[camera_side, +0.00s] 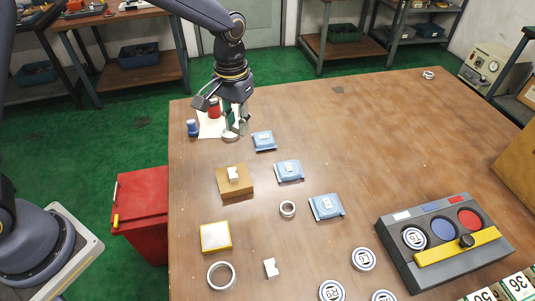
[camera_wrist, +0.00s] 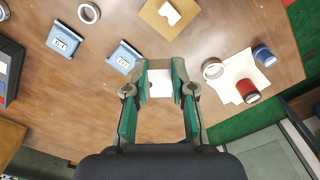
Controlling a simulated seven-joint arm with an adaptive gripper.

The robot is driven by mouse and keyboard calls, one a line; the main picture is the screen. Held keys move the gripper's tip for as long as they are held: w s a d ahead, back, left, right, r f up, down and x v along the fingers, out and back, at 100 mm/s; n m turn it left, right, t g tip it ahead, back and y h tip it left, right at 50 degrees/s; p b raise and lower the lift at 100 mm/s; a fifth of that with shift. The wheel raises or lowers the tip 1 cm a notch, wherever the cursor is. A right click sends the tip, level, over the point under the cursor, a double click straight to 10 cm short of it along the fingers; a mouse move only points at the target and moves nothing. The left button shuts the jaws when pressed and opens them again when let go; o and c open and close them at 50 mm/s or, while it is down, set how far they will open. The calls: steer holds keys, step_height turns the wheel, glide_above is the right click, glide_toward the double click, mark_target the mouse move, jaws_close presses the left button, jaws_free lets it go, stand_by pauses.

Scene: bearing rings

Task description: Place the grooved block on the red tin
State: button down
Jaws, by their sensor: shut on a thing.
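My gripper (camera_wrist: 161,72) is shut on a small whitish block (camera_wrist: 159,83), seen between its green-lined fingers in the wrist view; its groove is hard to make out. In the side view my gripper (camera_side: 236,130) hangs over the table's far left part, and the held block is mostly hidden by the fingers. The red tin (camera_side: 214,108) stands upright on a pale paper sheet, behind and left of the gripper. It shows at the right of the wrist view (camera_wrist: 248,91), apart from the gripper.
A blue tin (camera_side: 193,128) and a metal ring (camera_side: 230,137) stand close to the red tin. Blue packets (camera_side: 289,171) lie to the right. A cardboard box (camera_side: 235,188) bears another white block (camera_side: 233,173). A grey console (camera_side: 440,240) fills the right front. The table's back right is mostly clear.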

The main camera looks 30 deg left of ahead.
steer(key=w+a+n, duration=0.2)
steer(key=w+a, duration=0.1)
steer(key=a, duration=0.8)
steer(key=w+a+n, duration=0.2)
steer(key=a, duration=1)
glide_toward(214, 108)
steer(key=shift+s+a+f, duration=0.2)
steer(key=shift+a+f, duration=0.2)
steer(key=shift+a, duration=0.2)
steer(key=shift+w+a+f, duration=0.1)
steer(key=shift+w+f, duration=0.5)
steer(key=shift+f, duration=1.5)
steer(key=shift+f, duration=0.1)
steer(key=c, duration=1)
jaws_free()
